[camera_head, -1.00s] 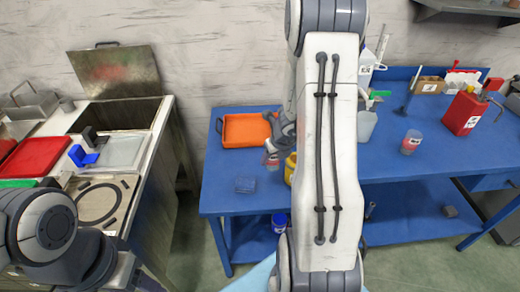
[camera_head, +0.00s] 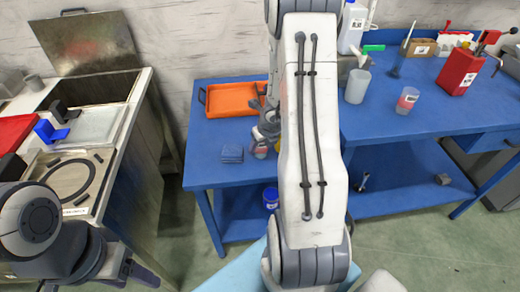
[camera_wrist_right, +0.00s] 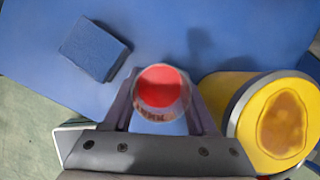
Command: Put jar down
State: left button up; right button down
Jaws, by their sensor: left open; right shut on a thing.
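A clear jar (camera_wrist_right: 158,95) with red contents is between the fingers of my right gripper (camera_wrist_right: 163,118) in the right wrist view. The gripper is shut on it. In the head view the jar (camera_head: 261,149) shows small below my right gripper (camera_head: 268,132), over the front part of the blue table (camera_head: 215,139). I cannot tell whether its base touches the tabletop. My right arm hides part of the table there. My left gripper (camera_head: 143,273) is at the lower left, open and away from the jar.
A small blue block (camera_head: 232,154) lies left of the jar; it also shows in the wrist view (camera_wrist_right: 95,50). A yellow container (camera_wrist_right: 240,112) stands close on the right. An orange tray (camera_head: 232,99) is behind. A similar red-filled cup (camera_head: 406,101) stands farther right.

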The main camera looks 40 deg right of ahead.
jog(key=shift+r, duration=0.1)
jog(key=shift+f, duration=0.25)
jog(key=shift+c, duration=2.4)
grip_release()
jog(key=shift+r, duration=0.1)
